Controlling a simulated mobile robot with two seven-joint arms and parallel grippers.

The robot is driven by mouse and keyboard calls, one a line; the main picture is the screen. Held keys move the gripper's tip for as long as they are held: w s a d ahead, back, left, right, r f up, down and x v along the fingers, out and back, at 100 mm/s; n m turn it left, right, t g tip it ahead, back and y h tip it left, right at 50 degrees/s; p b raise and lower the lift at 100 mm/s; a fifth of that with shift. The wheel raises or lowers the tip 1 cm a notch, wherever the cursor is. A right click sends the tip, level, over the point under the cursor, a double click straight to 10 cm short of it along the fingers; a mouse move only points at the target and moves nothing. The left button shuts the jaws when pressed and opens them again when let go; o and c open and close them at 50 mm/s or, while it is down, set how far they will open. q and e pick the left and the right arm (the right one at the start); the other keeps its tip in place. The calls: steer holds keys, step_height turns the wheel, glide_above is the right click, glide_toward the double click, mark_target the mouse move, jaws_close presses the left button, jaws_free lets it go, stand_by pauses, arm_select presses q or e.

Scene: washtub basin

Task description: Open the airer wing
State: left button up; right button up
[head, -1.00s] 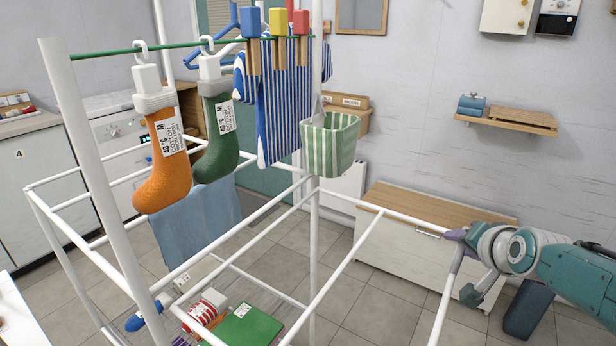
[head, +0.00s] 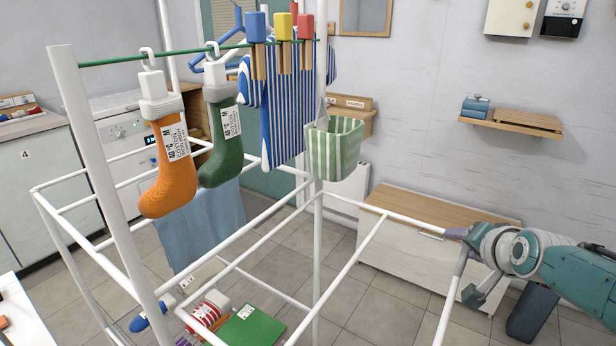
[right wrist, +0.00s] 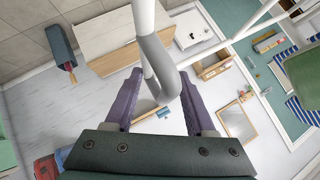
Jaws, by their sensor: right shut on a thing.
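The airer wing (head: 404,219) is a white tube frame that reaches out to the right from the airer's white upright (head: 317,240), with bars running toward the front. It lies roughly level. My right gripper (head: 459,238) is at its far right corner, with purple fingers shut on the wing's end. In the right wrist view, the two purple fingers (right wrist: 160,85) stand either side of a grey grip sleeve (right wrist: 158,62) on the white tube. The fingers partly hide the held part. My left gripper is not in view.
A low cabinet (head: 400,250) stands behind the wing. A green box (head: 246,328) lies low beneath the rails.

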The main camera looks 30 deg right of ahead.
steer(key=shift+s+a+r+p, duration=0.1)
steer(key=shift+a+r+p, duration=0.2)
steer(key=shift+r, duration=0.2)
steer(key=p+v, duration=0.4)
steer(key=v, duration=0.5)
steer(key=shift+s+f, duration=0.2)
steer(key=shift+f, duration=0.15)
